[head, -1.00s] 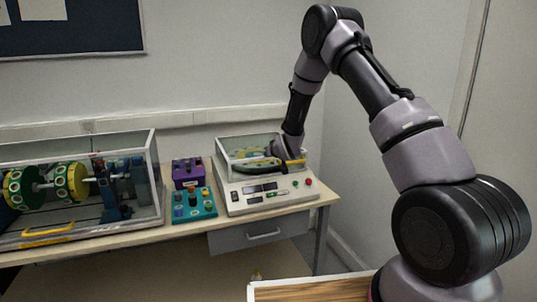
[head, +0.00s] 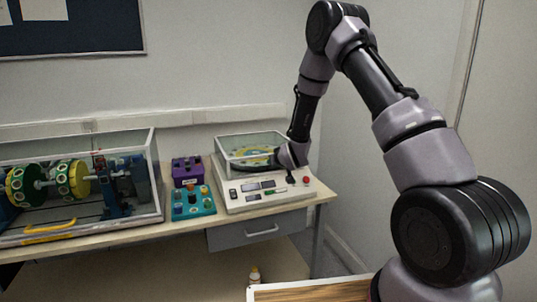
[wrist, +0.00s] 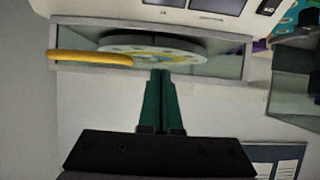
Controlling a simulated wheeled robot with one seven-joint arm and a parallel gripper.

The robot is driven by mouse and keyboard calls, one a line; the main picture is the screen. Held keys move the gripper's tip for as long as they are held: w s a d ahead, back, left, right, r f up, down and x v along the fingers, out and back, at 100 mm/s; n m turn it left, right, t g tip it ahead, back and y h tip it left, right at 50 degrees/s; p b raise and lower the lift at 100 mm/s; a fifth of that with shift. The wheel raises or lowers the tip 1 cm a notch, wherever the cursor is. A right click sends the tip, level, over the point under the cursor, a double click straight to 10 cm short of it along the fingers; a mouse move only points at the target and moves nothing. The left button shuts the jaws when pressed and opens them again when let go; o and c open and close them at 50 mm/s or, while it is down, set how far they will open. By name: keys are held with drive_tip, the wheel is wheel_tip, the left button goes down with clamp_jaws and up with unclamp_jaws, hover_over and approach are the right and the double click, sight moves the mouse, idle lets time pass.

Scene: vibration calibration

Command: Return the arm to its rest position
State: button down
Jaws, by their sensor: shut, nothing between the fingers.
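My arm arches from the right of the head view over to the bench, its wrist (head: 293,154) by the right side of a white machine with a clear cover. In the wrist view my gripper (wrist: 161,72) has its two green fingers side by side, closed with nothing between them. The fingers are hard to make out in the head view. Beyond the fingertips, the wrist view shows the clear-covered box with a yellow handle (wrist: 90,59) and a round pale disc (wrist: 165,45) inside. I cannot tell whether the fingers touch the cover.
The white machine's control panel (head: 240,200) lies close below my wrist. A purple box (head: 188,171) and a teal button box (head: 193,203) stand to its left, then a large clear-covered rotor rig (head: 75,190). The wall is close behind; the space above the bench is free.

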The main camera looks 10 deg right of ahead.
drive_tip(key=s+d+r+m+g+h, duration=0.1)
drive_tip(key=s+d+r, duration=0.2)
drive_tip(key=s+r, duration=0.35)
drive_tip(key=s+d+r+m, duration=0.2)
drive_tip(key=s+d+r, duration=0.15)
drive_tip(key=r, duration=0.55)
drive_tip(key=s+d+r+m+g+h, duration=0.1)
drive_tip(key=s+d+r, duration=0.3)
drive_tip(key=r, duration=0.4)
drive_tip(key=s+d+r+m+g, duration=0.1)
drive_tip(key=s+r, duration=0.1)
drive_tip(key=s, duration=0.8)
drive_tip(key=s+d+r+m+g, duration=0.1)
drive_tip(key=s+r, duration=0.2)
drive_tip(key=s, duration=0.6)
drive_tip(key=s+d+r+m+g, duration=0.1)
drive_tip(key=s+r, duration=0.2)
drive_tip(key=s, duration=0.7)
drive_tip(key=shift+s+y, duration=0.3)
drive_tip(key=shift+y, duration=0.1)
